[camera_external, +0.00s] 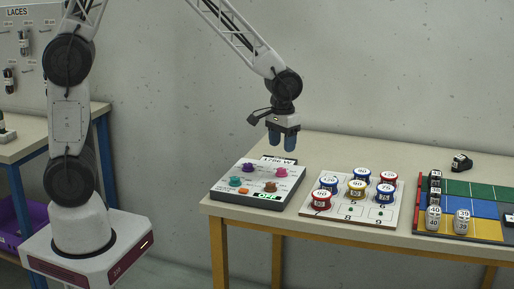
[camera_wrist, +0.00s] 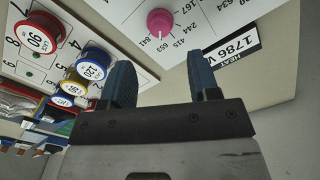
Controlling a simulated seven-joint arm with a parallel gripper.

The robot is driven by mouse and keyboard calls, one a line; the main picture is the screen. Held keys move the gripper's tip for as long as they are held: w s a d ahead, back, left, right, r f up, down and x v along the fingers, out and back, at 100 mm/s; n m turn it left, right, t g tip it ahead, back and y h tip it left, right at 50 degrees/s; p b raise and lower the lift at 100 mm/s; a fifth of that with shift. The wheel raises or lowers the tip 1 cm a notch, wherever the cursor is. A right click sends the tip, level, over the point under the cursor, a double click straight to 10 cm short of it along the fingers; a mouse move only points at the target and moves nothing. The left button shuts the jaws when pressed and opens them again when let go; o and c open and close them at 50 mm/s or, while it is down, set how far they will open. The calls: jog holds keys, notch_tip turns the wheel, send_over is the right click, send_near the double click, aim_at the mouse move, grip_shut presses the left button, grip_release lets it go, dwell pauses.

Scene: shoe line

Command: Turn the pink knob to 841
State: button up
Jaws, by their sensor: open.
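The pink knob (camera_external: 280,171) sits at the back right of the control panel (camera_external: 222,193) on the table. In the wrist view, the pink knob (camera_wrist: 160,22) shows at the top, ringed by printed numbers including 841, 653, 415 and 244. The 841 mark lies at its lower left; a pale pointer mark seems to face down, near 653, but is too small to read surely. My gripper (camera_external: 283,146) hangs above the back right of the panel, fingers down, open and empty. In the wrist view its blue fingers (camera_wrist: 160,64) are apart and clear of the knob.
Purple (camera_external: 248,167), teal (camera_external: 236,182) and brown (camera_external: 270,187) knobs stand nearby on the panel. A 1786 W sign (camera_wrist: 232,58) stands at the panel's back edge. A board with several coloured spools (camera_external: 357,188) lies right of the panel. Air around the gripper is clear.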

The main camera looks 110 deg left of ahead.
aim_at(282, 169)
jog(key=shift+f, duration=3.8)
jog(key=shift+c, duration=0.3)
jog(key=c, duration=0.9)
jog(key=shift+m, duration=0.3)
jog(key=m, duration=0.2)
jog(key=shift+m, duration=2.4)
